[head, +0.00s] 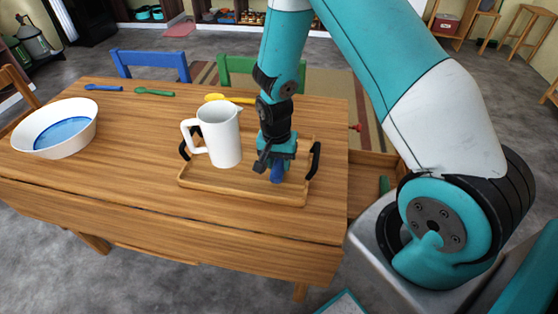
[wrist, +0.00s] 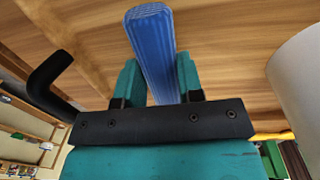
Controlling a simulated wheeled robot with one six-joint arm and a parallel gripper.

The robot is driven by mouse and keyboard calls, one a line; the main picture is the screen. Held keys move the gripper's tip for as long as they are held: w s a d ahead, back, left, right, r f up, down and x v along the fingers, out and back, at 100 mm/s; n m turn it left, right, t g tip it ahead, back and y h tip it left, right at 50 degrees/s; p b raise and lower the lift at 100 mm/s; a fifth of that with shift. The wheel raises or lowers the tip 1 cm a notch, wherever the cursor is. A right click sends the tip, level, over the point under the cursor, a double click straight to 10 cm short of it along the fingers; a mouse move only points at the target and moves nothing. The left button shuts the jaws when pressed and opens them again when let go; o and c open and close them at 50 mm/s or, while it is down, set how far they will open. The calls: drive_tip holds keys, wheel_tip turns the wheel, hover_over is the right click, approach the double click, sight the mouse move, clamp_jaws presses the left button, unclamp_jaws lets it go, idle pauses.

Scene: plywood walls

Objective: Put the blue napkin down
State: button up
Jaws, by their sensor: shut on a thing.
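My gripper (head: 277,170) points down over the right part of a wooden tray (head: 215,191) on the table. It is shut on the blue napkin (head: 277,175), a small rolled blue bundle. In the wrist view the napkin (wrist: 154,50) stands out between the two teal fingers (wrist: 158,82), with the wood surface beyond its end. I cannot tell whether the napkin touches the tray.
A white pitcher (head: 221,136) stands on the tray, left of my gripper. The tray has black handles, the right one (head: 315,160) close to my gripper. A bowl (head: 56,128) and spoons (head: 154,92) lie further left on the table (head: 130,140). The table's front left is clear.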

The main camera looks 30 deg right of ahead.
sight(276, 162)
drive_tip(key=shift+f, duration=0.1)
drive_tip(key=o, duration=0.9)
wheel_tip(276, 162, up, 12)
drive_tip(key=s+a+r+n+y, duration=0.4)
drive_tip(key=s+a+r+n, duration=1.1)
drive_tip(key=s, duration=0.5)
wheel_tip(276, 162, up, 2)
drive_tip(key=shift+a+r+n+y, duration=0.25)
drive_tip(key=shift+n+y, duration=0.05)
drive_tip(key=shift+n, duration=0.3)
